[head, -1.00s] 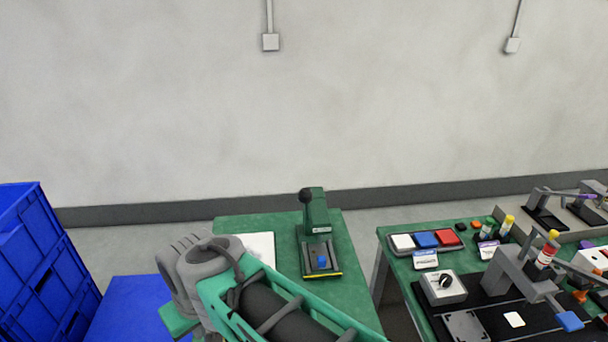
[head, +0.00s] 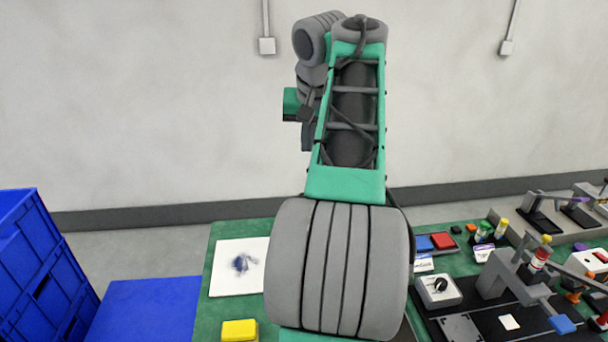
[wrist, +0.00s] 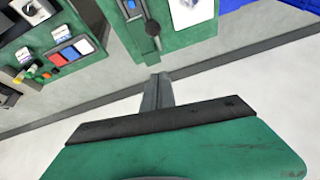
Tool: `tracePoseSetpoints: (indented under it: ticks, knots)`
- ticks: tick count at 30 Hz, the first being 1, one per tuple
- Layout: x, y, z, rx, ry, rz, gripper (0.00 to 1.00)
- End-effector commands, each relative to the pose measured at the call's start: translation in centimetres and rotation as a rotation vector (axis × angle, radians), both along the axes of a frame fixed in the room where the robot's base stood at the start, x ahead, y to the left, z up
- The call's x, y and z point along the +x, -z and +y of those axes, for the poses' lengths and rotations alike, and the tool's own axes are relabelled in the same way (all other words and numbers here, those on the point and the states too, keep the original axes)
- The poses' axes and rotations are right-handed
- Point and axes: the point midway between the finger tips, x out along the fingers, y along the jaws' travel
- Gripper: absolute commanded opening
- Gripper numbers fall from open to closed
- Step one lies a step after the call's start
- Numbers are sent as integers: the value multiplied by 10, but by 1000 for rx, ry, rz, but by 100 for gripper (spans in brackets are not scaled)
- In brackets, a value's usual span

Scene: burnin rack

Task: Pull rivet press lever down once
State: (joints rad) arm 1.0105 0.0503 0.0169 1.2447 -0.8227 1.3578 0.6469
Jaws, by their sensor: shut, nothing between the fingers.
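The rivet press (wrist: 135,22) shows at the top of the wrist view, with a dark body, a black round lever knob (wrist: 152,28) and a blue piece (wrist: 131,4) near the frame edge. My arm hides the press in the head view. My gripper (wrist: 157,76) is shut and empty; its grey fingers point toward the press and appear apart from the knob. In the head view my arm is raised in front of the wall, and the fingertips are hard to make out.
The green table holds a white sheet (head: 228,282) with a dark blue smudge and a yellow block (head: 239,330). Blue crates (head: 35,265) stand at left.

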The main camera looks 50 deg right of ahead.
Motion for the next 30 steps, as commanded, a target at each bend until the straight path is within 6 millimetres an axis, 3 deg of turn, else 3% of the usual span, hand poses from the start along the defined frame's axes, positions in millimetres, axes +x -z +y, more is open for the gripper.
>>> tracePoseSetpoints:
  ticks: [15, 21, 30]
  knots:
    - [35, 101, -24, 2, -2, 0, 0]
    - [17, 113, -5, -1, 0, -2, 0]
    - [13, 114, 0, 0, -1, 0, 0]
